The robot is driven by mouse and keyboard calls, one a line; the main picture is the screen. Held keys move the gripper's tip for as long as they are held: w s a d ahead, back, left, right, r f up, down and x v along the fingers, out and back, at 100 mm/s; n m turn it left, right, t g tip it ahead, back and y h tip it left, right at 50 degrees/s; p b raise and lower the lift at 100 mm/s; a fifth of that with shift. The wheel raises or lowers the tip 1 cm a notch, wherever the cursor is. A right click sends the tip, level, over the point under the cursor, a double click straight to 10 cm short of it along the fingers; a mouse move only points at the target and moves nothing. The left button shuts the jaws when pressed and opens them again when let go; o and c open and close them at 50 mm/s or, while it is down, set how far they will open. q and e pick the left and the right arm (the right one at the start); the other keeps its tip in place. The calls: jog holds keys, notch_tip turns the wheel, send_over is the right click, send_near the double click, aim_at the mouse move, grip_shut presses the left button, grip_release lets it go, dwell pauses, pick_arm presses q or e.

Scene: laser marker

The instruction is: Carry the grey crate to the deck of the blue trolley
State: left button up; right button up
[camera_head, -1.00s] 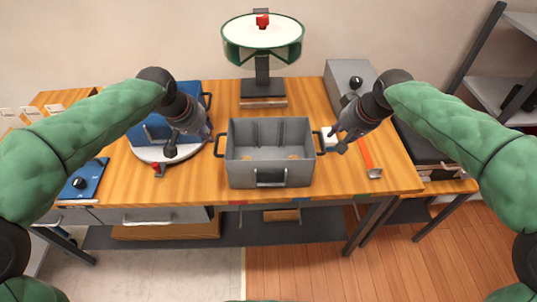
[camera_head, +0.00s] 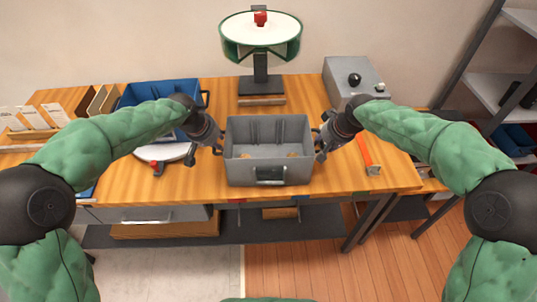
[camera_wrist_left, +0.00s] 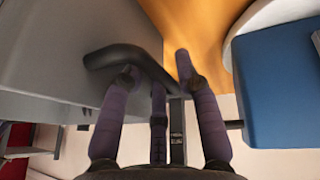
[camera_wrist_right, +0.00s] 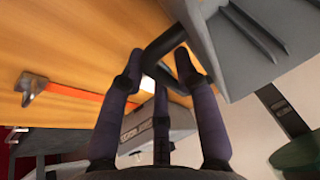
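The grey crate (camera_head: 270,174) stands upright on the wooden workbench (camera_head: 330,182), with small orange-brown items inside. My left gripper (camera_head: 214,146) is at its left handle. In the left wrist view the dark handle (camera_wrist_left: 112,55) passes between the spread fingers (camera_wrist_left: 155,68), which look open around it. My right gripper (camera_head: 322,148) is at the right handle. In the right wrist view that handle (camera_wrist_right: 163,45) lies between the spread fingers (camera_wrist_right: 160,62), also seemingly not clamped. I cannot make out the blue trolley or its deck in any view.
A blue bin (camera_head: 160,94) and a white round plate (camera_head: 165,153) are left of the crate. A green-rimmed round stand (camera_head: 261,40) rises behind it. A grey box (camera_head: 350,82) and an orange-red strip tool (camera_head: 369,155) are on the right. Shelving (camera_head: 495,85) stands far right.

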jog(key=shift+f, duration=0.1)
pick_arm(q)
grip_shut()
pick_arm(e)
grip_shut()
